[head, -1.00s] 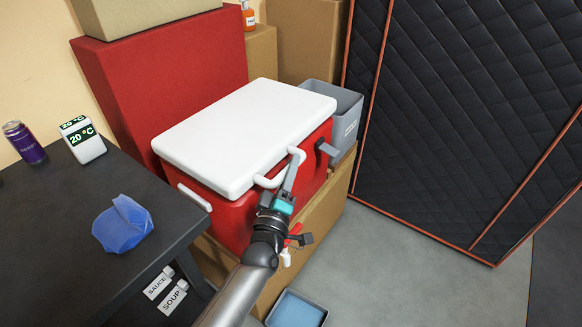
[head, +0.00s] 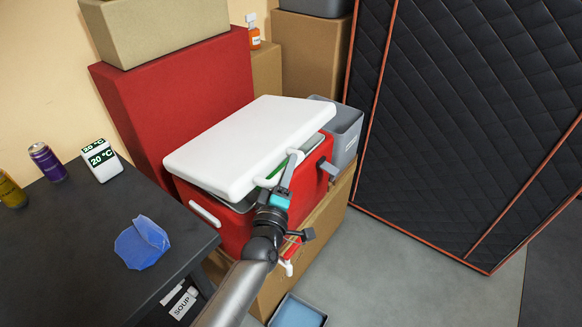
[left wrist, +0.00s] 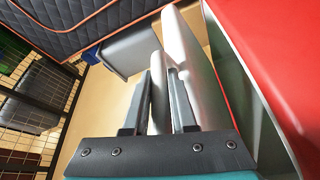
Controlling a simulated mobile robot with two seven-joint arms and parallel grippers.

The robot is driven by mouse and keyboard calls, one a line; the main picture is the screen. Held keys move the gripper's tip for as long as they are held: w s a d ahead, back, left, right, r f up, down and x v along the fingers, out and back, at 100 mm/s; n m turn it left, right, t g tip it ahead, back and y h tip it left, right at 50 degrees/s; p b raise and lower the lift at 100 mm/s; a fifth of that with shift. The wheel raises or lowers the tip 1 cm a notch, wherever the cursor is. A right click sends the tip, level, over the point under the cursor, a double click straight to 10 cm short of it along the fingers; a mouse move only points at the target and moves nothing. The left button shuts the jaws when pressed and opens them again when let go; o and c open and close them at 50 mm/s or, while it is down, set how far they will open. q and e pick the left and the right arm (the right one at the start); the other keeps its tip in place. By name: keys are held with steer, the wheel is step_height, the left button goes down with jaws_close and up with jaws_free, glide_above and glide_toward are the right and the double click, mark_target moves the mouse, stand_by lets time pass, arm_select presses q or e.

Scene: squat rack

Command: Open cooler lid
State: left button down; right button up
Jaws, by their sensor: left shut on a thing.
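The red cooler (head: 237,228) stands on a cardboard box in the middle of the head view. Its white lid (head: 250,145) is tilted up a little at the front, with a narrow gap above the red body. My left gripper (head: 287,172) is shut on the white lid handle (head: 296,157) at the lid's front edge. In the left wrist view the two fingers (left wrist: 160,100) stand either side of the white handle, with the red cooler wall (left wrist: 280,60) at the right. My right gripper is not in view.
A dark table (head: 75,235) at the left holds a blue cloth-like item (head: 142,243), a purple can (head: 47,162) and a thermometer display (head: 101,160). A grey bin (head: 345,135) stands right behind the cooler. A quilted black panel (head: 460,120) stands at the right. Grey floor is clear at lower right.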

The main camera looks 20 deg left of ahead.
arm_select(q)
steer(key=shift+w+a+r+n+p, duration=0.1)
steer(key=shift+a+r+n+p, duration=0.1)
steer(key=shift+r+p, duration=0.35)
steer(key=shift+a+r+n+p, duration=0.2)
steer(key=shift+r+p, duration=0.25)
steer(key=shift+r, duration=0.2)
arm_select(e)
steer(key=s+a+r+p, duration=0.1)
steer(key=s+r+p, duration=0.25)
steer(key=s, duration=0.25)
arm_select(q)
steer(key=w+a+r+n+g+p, duration=0.1)
steer(key=w+a+r+n+p, duration=0.1)
steer(key=a+r+p, duration=0.5)
steer(key=w+a+r+n+g+p, duration=0.2)
steer(key=a+r+n+p, duration=0.3)
steer(key=a+r+p, duration=0.3)
steer(key=shift+w+a+r+p, duration=0.15)
steer(key=shift+w+r+p, duration=0.55)
steer(key=shift+r, duration=0.95)
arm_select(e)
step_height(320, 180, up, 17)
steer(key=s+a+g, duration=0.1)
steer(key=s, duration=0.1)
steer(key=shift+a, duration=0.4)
arm_select(q)
steer(key=c, duration=0.7)
jaws_free()
steer(key=shift+w, duration=0.1)
